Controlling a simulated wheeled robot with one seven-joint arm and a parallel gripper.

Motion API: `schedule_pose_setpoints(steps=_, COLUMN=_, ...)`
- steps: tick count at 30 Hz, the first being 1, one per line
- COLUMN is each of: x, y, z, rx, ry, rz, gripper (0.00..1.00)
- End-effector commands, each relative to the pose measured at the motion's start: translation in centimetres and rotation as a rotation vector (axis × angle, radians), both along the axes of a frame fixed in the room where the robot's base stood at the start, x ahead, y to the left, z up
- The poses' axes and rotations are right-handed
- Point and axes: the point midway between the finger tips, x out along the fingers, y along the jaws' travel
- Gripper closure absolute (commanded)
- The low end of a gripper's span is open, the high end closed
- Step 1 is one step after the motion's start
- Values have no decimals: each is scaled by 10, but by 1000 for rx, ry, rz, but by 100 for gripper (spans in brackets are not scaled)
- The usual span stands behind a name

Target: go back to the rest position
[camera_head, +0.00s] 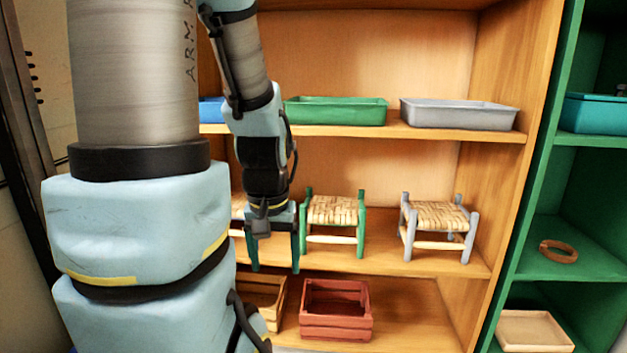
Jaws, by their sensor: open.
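My gripper (273,253) hangs in front of the middle shelf of a wooden bookcase, fingers pointing down. Its two fingers are apart and nothing shows between them. A small stool with green legs and a woven seat (333,211) stands just right of my gripper on the middle shelf. A stool with grey legs and a woven seat (438,215) stands further right. Another woven stool (238,208) is mostly hidden behind my gripper and arm.
The upper shelf holds a blue tray (211,110), a green tray (335,111) and a grey tray (460,114). A red crate (335,323) and a wooden crate (262,291) are below. A green shelf unit (536,215) stands at the right.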

Motion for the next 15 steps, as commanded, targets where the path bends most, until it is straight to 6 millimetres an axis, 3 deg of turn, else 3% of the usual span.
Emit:
schedule_pose_setpoints(steps=1, x=3, y=-3, z=21, rx=-2, ry=-6, rz=-9, gripper=19)
schedule_pose_setpoints(steps=8, x=4, y=-4, z=69, rx=-3, ry=-8, rz=-12, gripper=19)
schedule_pose_setpoints(steps=15, x=5, y=-4, z=141, rx=-4, ry=-9, rz=-14, gripper=19)
